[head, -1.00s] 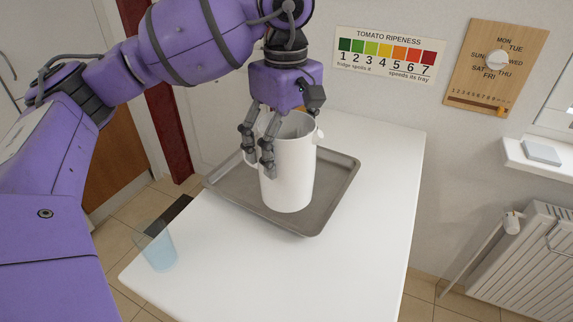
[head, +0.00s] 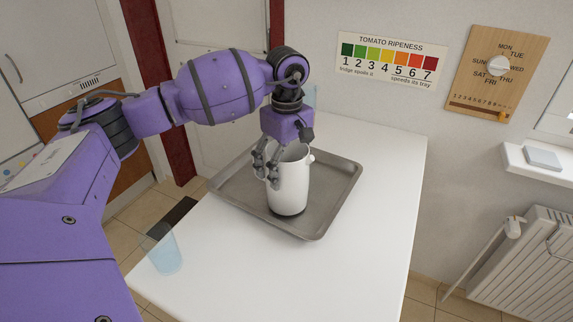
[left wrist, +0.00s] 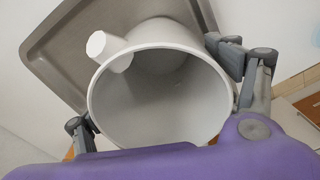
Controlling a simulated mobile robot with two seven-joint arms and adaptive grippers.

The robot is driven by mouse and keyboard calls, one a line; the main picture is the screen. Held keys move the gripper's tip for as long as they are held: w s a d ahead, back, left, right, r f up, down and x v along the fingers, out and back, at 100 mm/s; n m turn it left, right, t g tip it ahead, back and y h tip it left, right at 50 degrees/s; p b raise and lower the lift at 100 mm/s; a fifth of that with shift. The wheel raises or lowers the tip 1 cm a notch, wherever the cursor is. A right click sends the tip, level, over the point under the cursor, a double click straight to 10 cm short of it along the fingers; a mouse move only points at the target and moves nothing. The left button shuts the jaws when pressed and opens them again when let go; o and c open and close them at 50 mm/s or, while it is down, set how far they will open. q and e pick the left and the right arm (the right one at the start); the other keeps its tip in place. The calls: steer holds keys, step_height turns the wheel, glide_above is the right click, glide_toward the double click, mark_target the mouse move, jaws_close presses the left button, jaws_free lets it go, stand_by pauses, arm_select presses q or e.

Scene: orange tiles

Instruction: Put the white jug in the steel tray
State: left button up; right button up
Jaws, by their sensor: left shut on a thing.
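The white jug (head: 289,187) is upright over the steel tray (head: 334,196), inside its rim; a dark shadow shows at its base, and I cannot tell whether it touches the tray floor. My left gripper (head: 268,172) is shut on the jug near its top, with its fingers at the left side in the head view. In the left wrist view, the open mouth of the jug (left wrist: 160,135) fills the middle, fingers (left wrist: 160,95) stand on both sides, and the tray (left wrist: 48,45) lies beyond. My right gripper is not in view.
A clear bluish cup (head: 162,250) stands at the white table's (head: 270,275) left edge. The near part of the table is bare. A wall stands behind, with a tomato ripeness chart (head: 390,62). A radiator (head: 530,265) is at the right.

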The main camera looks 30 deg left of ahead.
arm_select(q)
steer(key=shift+f, duration=0.1)
steer(key=o, duration=1.6)
steer(key=shift+c, duration=0.2)
step_height(320, 180, up, 12)
steer(key=shift+b, duration=0.4)
